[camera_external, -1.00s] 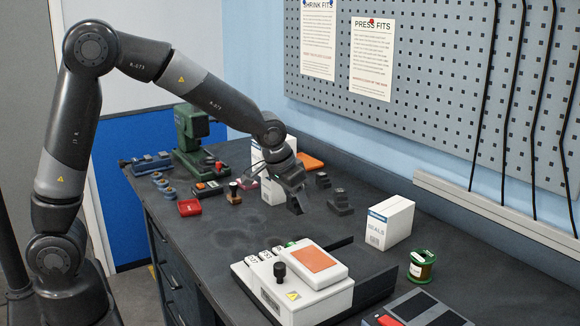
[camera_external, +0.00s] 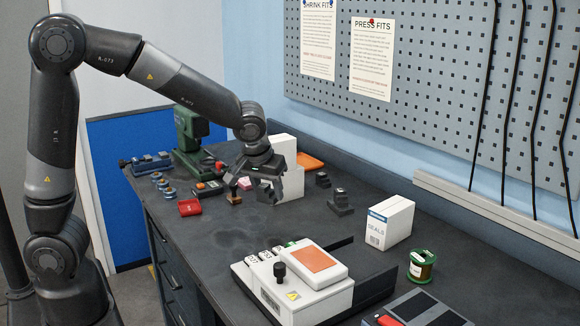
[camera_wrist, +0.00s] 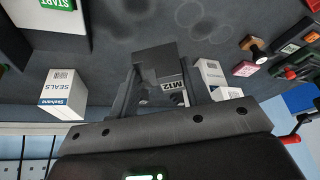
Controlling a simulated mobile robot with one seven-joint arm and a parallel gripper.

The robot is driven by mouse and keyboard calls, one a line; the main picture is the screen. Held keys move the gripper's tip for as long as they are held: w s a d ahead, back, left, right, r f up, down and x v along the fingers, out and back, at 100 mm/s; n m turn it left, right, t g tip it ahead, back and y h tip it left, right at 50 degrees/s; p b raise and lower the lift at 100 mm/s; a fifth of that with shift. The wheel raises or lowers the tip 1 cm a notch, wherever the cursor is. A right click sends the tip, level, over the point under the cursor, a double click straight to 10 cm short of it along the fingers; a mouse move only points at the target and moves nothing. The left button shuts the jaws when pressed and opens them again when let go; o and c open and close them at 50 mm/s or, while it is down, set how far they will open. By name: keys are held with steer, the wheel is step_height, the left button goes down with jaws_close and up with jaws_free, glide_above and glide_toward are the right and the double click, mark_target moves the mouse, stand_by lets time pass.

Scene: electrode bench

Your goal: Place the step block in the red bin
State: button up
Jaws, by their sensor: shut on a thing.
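The step block (camera_wrist: 155,62) is dark grey with a white "M12" label on its end. It sits between the two fingers of my gripper (camera_wrist: 160,85) in the wrist view, and the gripper is shut on it. In the external view my gripper (camera_external: 257,186) is above the bench, in front of the white boxes; the block (camera_external: 266,194) shows there as a small grey shape, partly hidden by the fingers.
Dark stepped pieces (camera_external: 340,201) stand to the right. A green press (camera_external: 190,130) is at the far left.

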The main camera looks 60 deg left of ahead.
steer(key=s+a+r+n+g+y, duration=0.1)
steer(key=s+a+n+g+y, duration=0.15)
steer(key=s+a+n, duration=0.55)
steer(key=n+g, duration=0.3)
steer(key=n, duration=0.5)
glide_above(185, 207)
steer(key=d, duration=0.2)
steer(key=shift+h, duration=0.35)
steer(key=f, duration=0.5)
steer(key=shift+w+f, duration=0.3)
steer(key=shift+w, duration=0.05)
steer(key=shift+f, duration=1.95)
steer(key=shift+f, duration=0.1)
steer(key=shift+f, duration=0.55)
steer(key=o, duration=1.2)
steer(key=shift+r, duration=0.1)
